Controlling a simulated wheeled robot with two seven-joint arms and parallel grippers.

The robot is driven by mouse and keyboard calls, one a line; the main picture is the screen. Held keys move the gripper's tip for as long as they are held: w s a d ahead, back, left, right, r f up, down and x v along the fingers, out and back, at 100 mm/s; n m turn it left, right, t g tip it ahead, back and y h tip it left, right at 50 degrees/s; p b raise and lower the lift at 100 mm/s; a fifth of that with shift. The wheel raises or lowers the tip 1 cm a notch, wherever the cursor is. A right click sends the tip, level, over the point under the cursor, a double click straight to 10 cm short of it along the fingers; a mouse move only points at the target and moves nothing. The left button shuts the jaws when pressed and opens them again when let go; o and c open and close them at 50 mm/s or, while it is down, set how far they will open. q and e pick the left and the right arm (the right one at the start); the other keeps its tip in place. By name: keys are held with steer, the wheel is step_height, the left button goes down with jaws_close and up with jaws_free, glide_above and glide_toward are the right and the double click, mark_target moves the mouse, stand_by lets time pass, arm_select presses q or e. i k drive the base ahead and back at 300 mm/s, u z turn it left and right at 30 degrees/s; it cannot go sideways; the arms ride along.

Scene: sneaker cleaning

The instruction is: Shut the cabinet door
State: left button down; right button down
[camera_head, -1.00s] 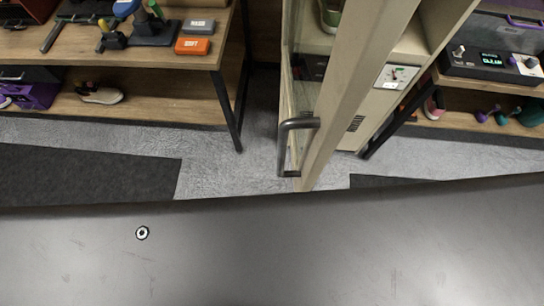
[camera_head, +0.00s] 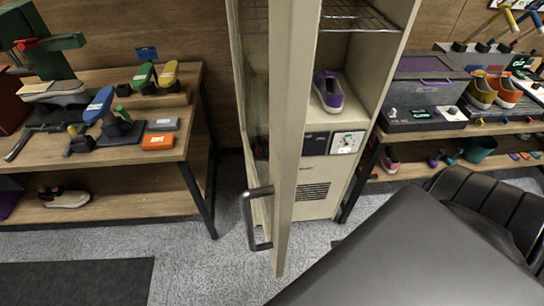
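The cabinet (camera_head: 378,70) is tall and cream-coloured and stands against the back wall. Its door (camera_head: 290,130) is swung wide open toward me and shows nearly edge-on, with a glass pane on its left side. A dark bar handle (camera_head: 247,218) sits on the door's left face, near its lower end. Inside the cabinet a purple and white sneaker (camera_head: 329,90) stands under a wire rack (camera_head: 356,17). A control panel with a dial (camera_head: 346,142) is below it. Neither of my grippers is in view.
A wooden workbench (camera_head: 190,143) with tools and shoes stands left of the cabinet. Another shelf unit (camera_head: 500,128) with sneakers and a grey box stands to its right. A dark mat (camera_head: 75,282) lies on the grey floor at lower left. Floor before the door is clear.

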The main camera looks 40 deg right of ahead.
mark_target(273, 152)
steer(key=k, duration=0.95)
steer(key=z, duration=0.9)
